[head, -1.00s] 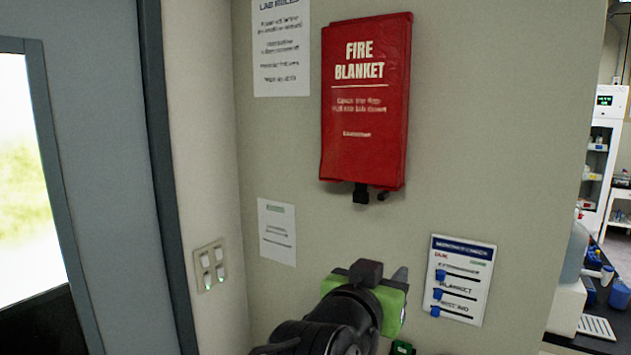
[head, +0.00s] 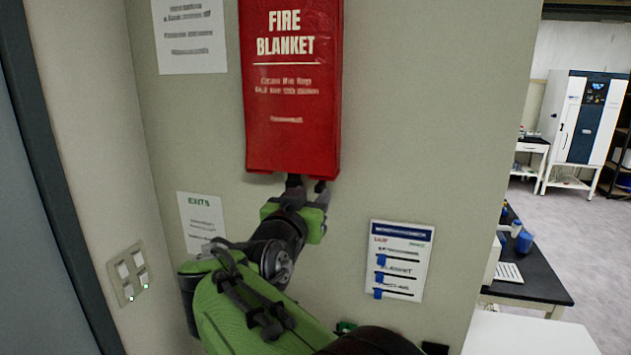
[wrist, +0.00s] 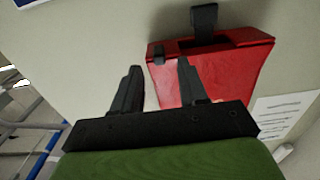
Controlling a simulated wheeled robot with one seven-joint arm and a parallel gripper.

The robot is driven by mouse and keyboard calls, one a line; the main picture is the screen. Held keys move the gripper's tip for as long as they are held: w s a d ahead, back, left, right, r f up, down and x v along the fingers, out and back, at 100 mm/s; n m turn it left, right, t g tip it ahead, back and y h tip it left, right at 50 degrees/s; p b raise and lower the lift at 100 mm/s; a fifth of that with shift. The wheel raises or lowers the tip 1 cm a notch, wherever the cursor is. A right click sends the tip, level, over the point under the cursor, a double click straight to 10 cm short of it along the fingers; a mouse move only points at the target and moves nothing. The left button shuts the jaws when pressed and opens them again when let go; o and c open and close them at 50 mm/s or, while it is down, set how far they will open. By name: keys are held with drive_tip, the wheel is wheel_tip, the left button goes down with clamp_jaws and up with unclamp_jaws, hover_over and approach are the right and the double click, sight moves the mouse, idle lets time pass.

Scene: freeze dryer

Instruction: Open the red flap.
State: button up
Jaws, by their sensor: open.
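The red fire blanket cover (head: 291,110), the flap, hangs on the wall and looks closed against it. Its lower edge shows in the wrist view (wrist: 225,75), with a black tab (wrist: 204,20) at the middle and a small dark piece (wrist: 158,54) near one corner. My gripper (head: 307,188) is just below the cover's lower edge, toward its right side. In the wrist view my gripper (wrist: 159,66) is open and empty, with the small dark piece near the gap between its fingertips. I cannot tell whether a finger touches the cover. In the head view my gripper hides the tabs.
Paper notices (head: 201,222) and a blue-headed board (head: 398,262) are on the wall around my arm. Light switches (head: 128,273) are at the left. A black bench (head: 530,275) stands beyond the wall's right edge.

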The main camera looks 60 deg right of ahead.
sight(317, 190)
drive_tip(key=d, duration=0.2)
drive_tip(key=d+p, duration=0.1)
drive_tip(key=d, duration=0.1)
drive_tip(key=shift+w+r, duration=0.1)
drive_tip(key=shift+w, duration=0.2)
drive_tip(key=shift+w+d, duration=0.1)
drive_tip(key=shift+d, duration=0.1)
drive_tip(key=shift+a, duration=0.1)
drive_tip(key=shift+c, duration=0.7)
clamp_jaws()
